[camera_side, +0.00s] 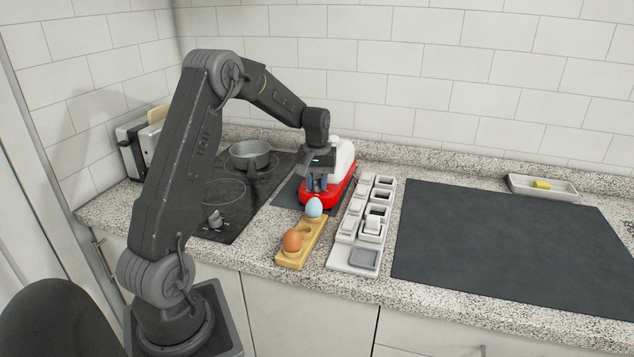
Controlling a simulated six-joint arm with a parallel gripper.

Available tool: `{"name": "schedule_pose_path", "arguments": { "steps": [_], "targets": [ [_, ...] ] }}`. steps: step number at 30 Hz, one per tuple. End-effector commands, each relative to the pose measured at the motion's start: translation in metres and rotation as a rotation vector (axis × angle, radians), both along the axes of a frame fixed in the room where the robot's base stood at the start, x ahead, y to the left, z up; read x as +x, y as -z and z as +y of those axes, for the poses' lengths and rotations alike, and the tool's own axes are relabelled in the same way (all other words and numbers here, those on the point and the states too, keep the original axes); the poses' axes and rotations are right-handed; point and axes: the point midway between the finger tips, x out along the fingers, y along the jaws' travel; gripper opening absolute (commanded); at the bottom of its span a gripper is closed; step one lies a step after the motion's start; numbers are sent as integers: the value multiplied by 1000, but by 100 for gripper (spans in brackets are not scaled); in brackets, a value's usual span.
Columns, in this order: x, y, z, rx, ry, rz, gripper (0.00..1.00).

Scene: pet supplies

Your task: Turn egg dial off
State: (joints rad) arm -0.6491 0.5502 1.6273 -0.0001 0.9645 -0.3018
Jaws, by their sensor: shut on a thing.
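A red and white egg cooker (343,183) stands on a dark mat at the back of the counter, with a red base and a white domed top. My gripper (317,186) points down at the front left of the cooker, its fingers closed close against the red base. The egg dial itself is hidden by the fingers; they appear shut on it at the cooker's front. Which way the dial is turned cannot be seen.
A wooden egg holder (295,257) with a pale blue egg (314,207) and a brown egg (292,240) stands just in front. A white organiser (341,257) is to the right. A pot (250,155) sits on the hob at left. The large dark mat (500,245) is clear.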

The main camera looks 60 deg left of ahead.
Motion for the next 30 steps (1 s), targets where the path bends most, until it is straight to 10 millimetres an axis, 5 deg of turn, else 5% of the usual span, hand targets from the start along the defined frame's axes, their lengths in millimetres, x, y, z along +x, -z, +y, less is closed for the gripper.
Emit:
{"name": "schedule_pose_path", "arguments": {
  "steps": [6, 16, 17, 18, 25, 30],
  "targets": [
    [0, 0, 0, 0, -165, -1, 3],
    [0, 0, 0, 0, -185, -1, 3],
    [0, 0, 0, 0, -185, -1, 28],
    [0, 0, 0, 0, -185, -1, 32],
    [0, 0, 0, 1, -184, -1, 53],
    [0, 0, 0, 1, -184, -1, 53]
  ]
}}
